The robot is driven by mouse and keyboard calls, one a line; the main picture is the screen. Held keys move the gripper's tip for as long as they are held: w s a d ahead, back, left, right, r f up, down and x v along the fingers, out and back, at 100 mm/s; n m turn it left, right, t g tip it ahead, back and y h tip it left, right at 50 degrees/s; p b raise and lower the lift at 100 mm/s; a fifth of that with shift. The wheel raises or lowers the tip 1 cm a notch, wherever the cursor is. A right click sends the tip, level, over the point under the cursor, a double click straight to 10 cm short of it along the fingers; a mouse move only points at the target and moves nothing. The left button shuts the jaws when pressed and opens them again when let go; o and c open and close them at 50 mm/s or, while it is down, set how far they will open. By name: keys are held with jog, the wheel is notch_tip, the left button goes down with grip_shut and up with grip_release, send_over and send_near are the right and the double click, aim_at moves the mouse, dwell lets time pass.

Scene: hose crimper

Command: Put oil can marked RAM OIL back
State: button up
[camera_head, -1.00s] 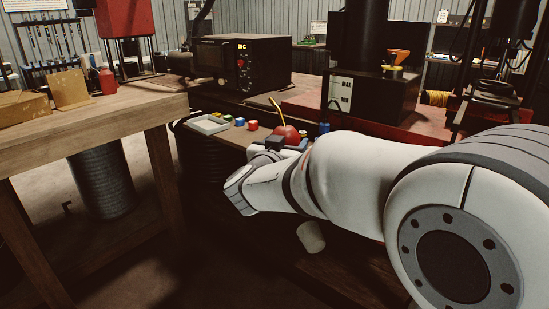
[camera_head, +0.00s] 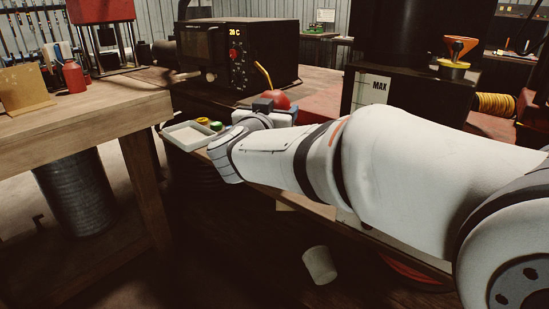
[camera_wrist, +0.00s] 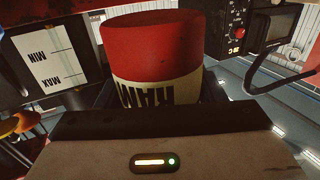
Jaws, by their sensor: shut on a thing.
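The oil can (camera_wrist: 153,50) fills the upper middle of the wrist view. It has a red body and a cream label, on which RAM shows upside down; the rest of the label is hidden. In the head view its red top (camera_head: 277,99) and thin yellow spout (camera_head: 263,75) show just beyond my wrist. My gripper (camera_wrist: 158,92) is shut around the can, with a dark finger on each side. In the head view most of the gripper and the can's lower part are hidden behind my arm.
A white tray (camera_head: 190,136) and coloured caps (camera_head: 216,126) lie near my wrist. A black control box (camera_head: 240,52) reading 20 C stands behind. A black tank marked MAX (camera_head: 375,90) stands right. A wooden bench (camera_head: 90,105) is left. A pale cup-like object (camera_head: 320,265) is low down.

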jog(key=f+b, duration=0.1)
jog(key=f, duration=0.1)
jog(key=w+f+b, duration=0.1)
jog(key=f, duration=0.2)
jog(key=shift+d, duration=0.1)
jog(key=shift+f+b, duration=1.3)
jog(key=shift+f, duration=1.05)
jog(key=shift+f, duration=0.15)
jog(key=o, duration=1.3)
